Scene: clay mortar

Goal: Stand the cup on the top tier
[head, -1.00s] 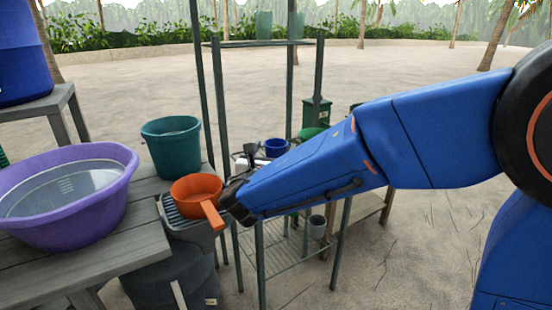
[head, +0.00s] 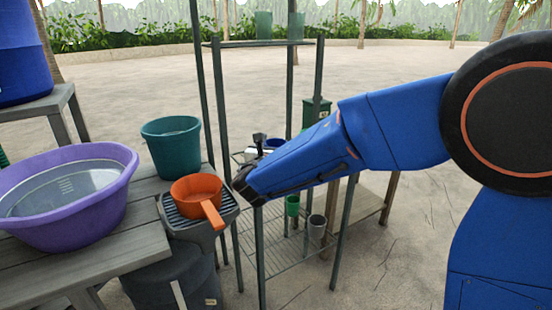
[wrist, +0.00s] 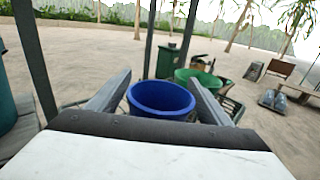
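A blue cup (wrist: 161,98) stands upright on the middle tier of the dark metal rack (head: 222,120), partly hidden by my arm in the head view (head: 274,143). In the wrist view my gripper (wrist: 160,79) has its grey fingers spread to the left and right of the cup, with no clear grip on it. In the head view, part of my gripper (head: 259,140) shows just left of the cup. The rack's top tier (head: 262,43) holds two green cups, one at its left (head: 264,25) and one at its right (head: 296,26).
A green cup (head: 292,205) and a grey cup (head: 317,226) stand low on the rack. An orange pan (head: 196,191), teal bucket (head: 172,145) and purple basin (head: 68,196) are at left. A green bowl (wrist: 199,77) lies beyond the blue cup. The top tier's middle is clear.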

